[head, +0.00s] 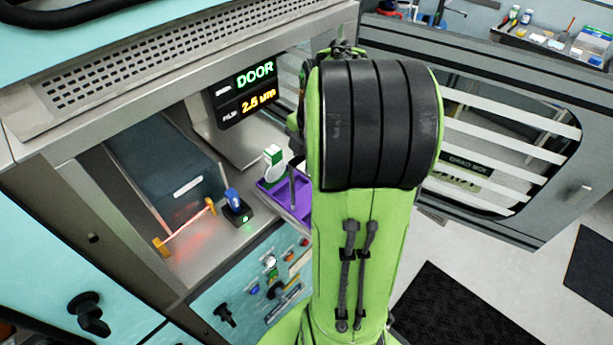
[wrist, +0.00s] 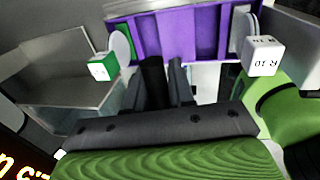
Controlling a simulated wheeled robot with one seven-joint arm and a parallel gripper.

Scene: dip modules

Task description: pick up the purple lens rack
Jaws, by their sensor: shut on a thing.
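The purple lens rack (head: 272,186) shows in the head view just left of my green arm, which hides its right part. In the wrist view the rack (wrist: 205,32) spans the top, with a pale lens disc at each end. A cube with a green face (wrist: 103,68) is on the left lens and a white lettered cube (wrist: 262,58) on the right one. My gripper (wrist: 166,66) has its dark fingers close together at the rack's near edge, shut on it. The exact contact is partly hidden by the fingers.
A dark box (head: 165,165) lies in the steel bay, with a red-lit bar between orange posts (head: 185,228) before it. A blue-topped switch (head: 233,200) stands close left of the rack. A display (head: 245,92) reading DOOR hangs above. A slatted door (head: 510,140) stands right.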

